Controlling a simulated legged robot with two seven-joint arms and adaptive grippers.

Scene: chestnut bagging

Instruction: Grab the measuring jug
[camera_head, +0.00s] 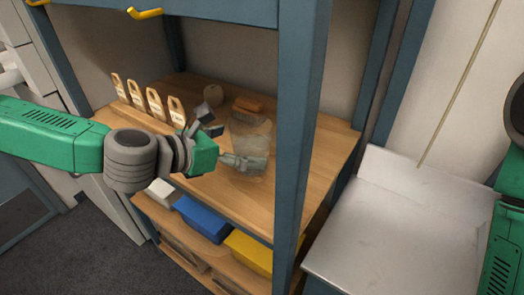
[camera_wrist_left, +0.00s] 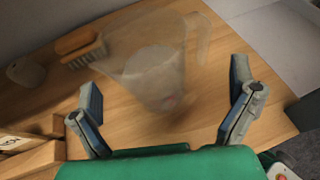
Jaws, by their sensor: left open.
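The measuring jug (camera_head: 257,140) is a clear, see-through vessel on the wooden shelf. In the left wrist view the jug (camera_wrist_left: 160,68) lies ahead of and partly between my fingers, its wide part toward the top. My left gripper (camera_head: 226,145) is open, with one finger on the far side and one on the near side, close to the jug in the head view. In the left wrist view the gripper (camera_wrist_left: 165,80) has a finger on each side with nothing clamped. I cannot tell whether a finger touches the jug. My right gripper is out of view.
An orange-backed brush (camera_head: 249,104) and a small round beige item (camera_head: 213,95) stand behind the jug. Several wooden tag-like pieces (camera_head: 154,101) line the shelf's left. A blue shelf post (camera_head: 300,130) rises at the right. Blue (camera_head: 203,218) and yellow bins (camera_head: 250,250) sit below.

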